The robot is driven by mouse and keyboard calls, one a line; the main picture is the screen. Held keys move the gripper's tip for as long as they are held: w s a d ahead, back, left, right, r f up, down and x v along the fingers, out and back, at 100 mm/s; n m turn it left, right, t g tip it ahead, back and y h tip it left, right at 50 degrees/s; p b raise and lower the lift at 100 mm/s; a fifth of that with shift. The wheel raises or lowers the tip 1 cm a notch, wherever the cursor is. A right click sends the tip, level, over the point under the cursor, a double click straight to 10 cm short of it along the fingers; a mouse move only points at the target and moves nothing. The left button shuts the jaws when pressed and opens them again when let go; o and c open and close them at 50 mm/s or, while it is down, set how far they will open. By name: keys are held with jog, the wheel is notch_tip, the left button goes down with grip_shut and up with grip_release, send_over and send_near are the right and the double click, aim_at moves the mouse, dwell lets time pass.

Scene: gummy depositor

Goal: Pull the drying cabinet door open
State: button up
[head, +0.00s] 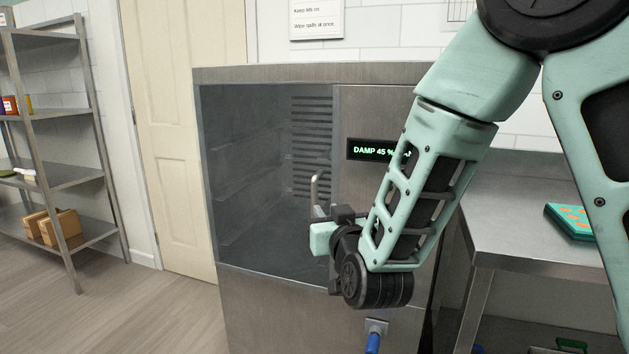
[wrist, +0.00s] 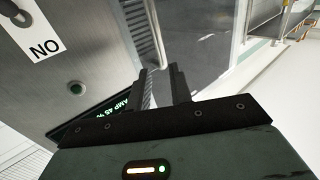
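The drying cabinet (head: 265,74) is a steel box with a glass door (head: 245,150) at its left front. The door looks shut, and a louvred inner wall shows through it. A pale upright bar handle (head: 315,186) stands at the door's right edge. My gripper (head: 322,213) is right at the handle's lower part and hides some of it. In the wrist view, the two dark fingers of my gripper (wrist: 160,84) stand apart. A pale bar (wrist: 157,30) runs down toward the gap between them. I cannot tell whether the handle lies between the fingers.
A lit display (head: 370,150) reads DAMP 45 %, partly behind my arm. A steel table (head: 520,190) with a teal tray (head: 573,222) stands at the right. A shelf rack (head: 60,176) stands at the left. The floor (head: 140,310) before the rack is clear.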

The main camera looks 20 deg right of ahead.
aim_at(315, 195)
jog(key=w, duration=1.1)
jog(key=shift+d+p, duration=0.25)
jog(key=shift+p, duration=0.1)
jog(key=shift+s, duration=0.1)
grip_shut()
